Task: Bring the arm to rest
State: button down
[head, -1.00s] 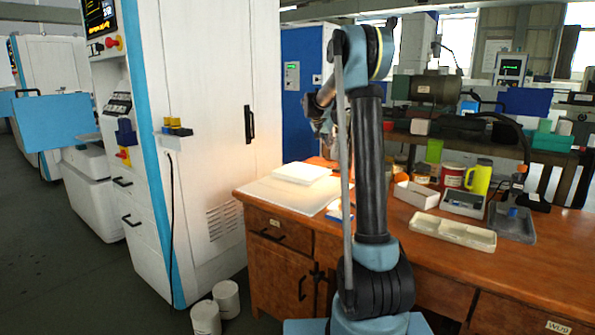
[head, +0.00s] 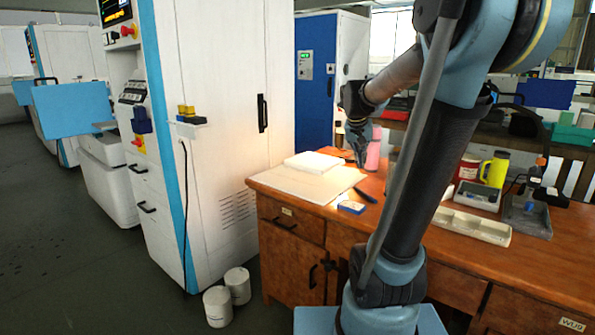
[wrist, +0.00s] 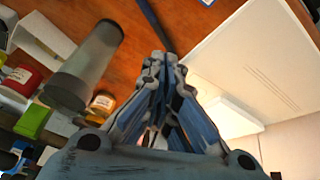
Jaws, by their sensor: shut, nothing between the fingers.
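My gripper (head: 361,158) points down over the wooden bench (head: 292,200), just right of a white board (head: 300,180). In the wrist view my gripper's fingers (wrist: 163,60) are together with nothing between them. My arm leans up and to the right across the head view, and its forearm comes back down to the left towards the gripper. A pink bottle (head: 374,150) stands close behind the gripper. A dark slim tool (head: 366,195) and a small blue box (head: 351,207) lie on the bench in front of it. The gap between fingertips and bench is hard to judge.
A white pad (head: 313,162) lies on the board. A yellow jug (head: 495,169), a red tin (head: 468,167) and a pale tray (head: 470,227) stand at the right. A tall white cabinet (head: 225,100) is left of the bench, with two white tubs (head: 237,285) on the floor.

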jog(key=s+a+f+n+y, duration=0.1)
jog(key=s+f, duration=0.4)
jog(key=s, duration=0.4)
jog(key=s+a+f+n+g, duration=0.1)
jog(key=s+f, duration=0.5)
jog(key=s, duration=0.2)
jog(key=s+a+f+n+y, duration=0.1)
jog(key=s+f, duration=0.4)
jog(key=s, duration=0.4)
jog(key=shift+s+f+n+g+y, duration=0.25)
jog(key=shift+s+n+g+y, duration=0.05)
jog(key=shift+s+n, duration=0.1)
jog(key=shift+a, duration=0.1)
